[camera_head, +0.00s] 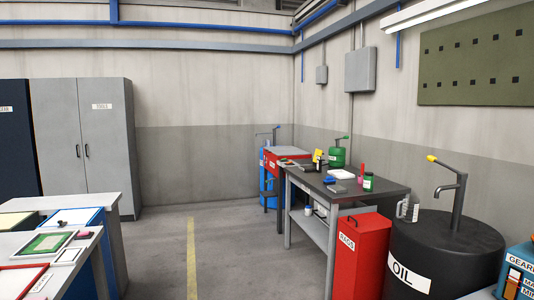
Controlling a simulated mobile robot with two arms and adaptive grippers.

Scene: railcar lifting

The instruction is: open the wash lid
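A red box-like unit with a pale grey top (288,152) stands at the far end of the right-hand bench row, in the corner. It looks like a wash basin with its lid down, but no label on it can be read, so I cannot be sure. Its lower part is partly hidden by the dark-topped bench. Neither of my grippers shows in the head view.
A dark-topped workbench (345,188), a red rags bin (359,255) and a black oil drum (446,250) line the right side. Benches (114,215) stand at left, grey cabinet (83,135) behind. The floor (215,240) between is clear, with a yellow line.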

